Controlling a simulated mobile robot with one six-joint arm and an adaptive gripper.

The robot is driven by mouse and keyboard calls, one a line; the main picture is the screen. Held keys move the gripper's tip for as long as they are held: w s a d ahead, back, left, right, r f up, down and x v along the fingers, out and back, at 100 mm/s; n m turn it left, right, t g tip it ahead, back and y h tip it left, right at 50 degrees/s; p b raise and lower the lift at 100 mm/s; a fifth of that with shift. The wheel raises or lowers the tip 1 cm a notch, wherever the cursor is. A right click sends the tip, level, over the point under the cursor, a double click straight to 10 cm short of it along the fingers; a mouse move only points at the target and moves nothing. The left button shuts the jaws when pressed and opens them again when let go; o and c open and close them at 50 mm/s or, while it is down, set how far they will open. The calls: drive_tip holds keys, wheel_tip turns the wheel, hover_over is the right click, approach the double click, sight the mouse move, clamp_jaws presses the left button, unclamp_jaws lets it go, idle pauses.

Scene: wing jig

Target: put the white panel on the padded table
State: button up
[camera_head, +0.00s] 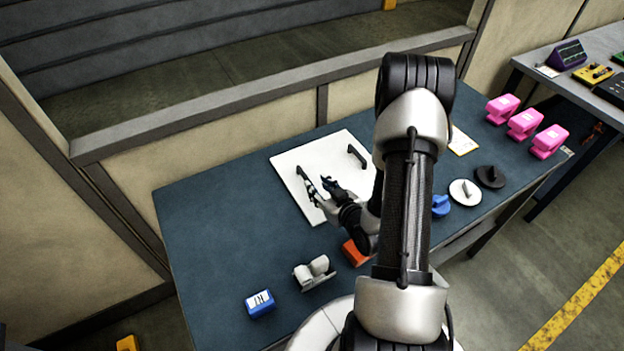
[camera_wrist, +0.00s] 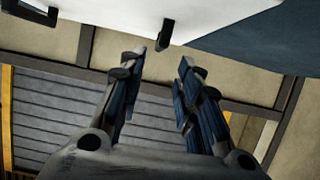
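The white panel (camera_head: 285,163) lies flat on the dark blue padded table (camera_head: 215,235), towards its back edge. It has two black handles, a left one (camera_head: 300,174) and a right one (camera_head: 357,155). My gripper (camera_head: 318,183) is just above the panel by the left handle and partly covers it. In the wrist view my gripper (camera_wrist: 162,58) has its fingers apart, with a black handle (camera_wrist: 165,35) just beyond the tips and nothing seen between them. The panel (camera_wrist: 200,14) fills the top there. My arm hides the panel's right part in the head view.
Near the front edge lie a blue box (camera_head: 260,303), a grey part (camera_head: 314,272) and an orange block (camera_head: 355,253). To the right are a white disc (camera_head: 460,194), a black disc (camera_head: 488,180) and pink clamps (camera_head: 524,124). The table's left part is clear.

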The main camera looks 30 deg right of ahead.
drive_tip(key=v, duration=0.4)
drive_tip(key=shift+s+r, duration=0.2)
drive_tip(key=shift+s, duration=0.15)
drive_tip(key=w+a+r+n+g+h, duration=0.1)
drive_tip(key=a+r+g, duration=0.15)
drive_tip(key=r, duration=0.55)
drive_tip(key=a+r+n+g+h, duration=0.1)
drive_tip(key=a+r+g, duration=0.15)
drive_tip(key=r, duration=0.55)
drive_tip(key=s+a+r+g+y, duration=0.1)
drive_tip(key=s+a+r+g, duration=0.1)
drive_tip(key=s+a+r, duration=0.3)
drive_tip(key=s+a+r+m+g+y, duration=0.1)
drive_tip(key=s+a+r+g+y, duration=0.1)
drive_tip(key=s+a+r, duration=0.3)
drive_tip(key=s+a, duration=0.4)
drive_tip(key=s, duration=0.4)
drive_tip(key=shift+s+r, duration=0.2)
drive_tip(key=shift+d, duration=0.1)
drive_tip(key=shift+f, duration=0.3)
